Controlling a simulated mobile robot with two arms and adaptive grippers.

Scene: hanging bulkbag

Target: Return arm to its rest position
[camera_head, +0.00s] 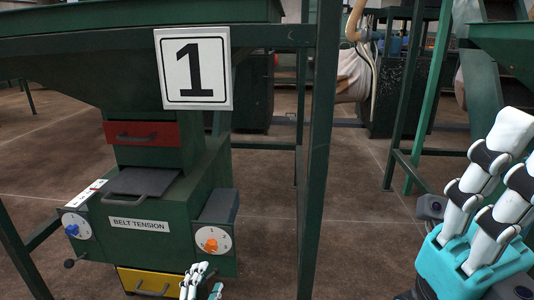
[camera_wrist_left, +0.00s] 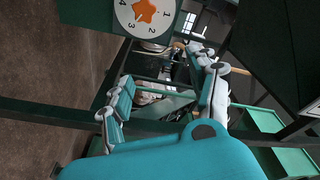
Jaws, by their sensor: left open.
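My left gripper (camera_head: 201,282) shows at the bottom edge of the head view, just below the orange dial and beside the yellow drawer; its arm is cut off by the frame. In the left wrist view its two white and teal fingers (camera_wrist_left: 163,85) are spread apart with nothing between them. The orange knob (camera_head: 210,246) on its white dial also shows at the top of the left wrist view (camera_wrist_left: 145,11), apart from the fingers. My right gripper (camera_head: 480,210), teal with white fingers, is at the right edge of the head view, partly cut off.
A green machine (camera_head: 150,230) labelled BELT TENSION stands at left, with a blue knob (camera_head: 72,230), a red drawer (camera_head: 141,133) and a yellow drawer (camera_head: 146,283). A sign "1" (camera_head: 193,69) hangs above. A green post (camera_head: 318,150) stands right of it. Open floor (camera_head: 365,230) lies beyond.

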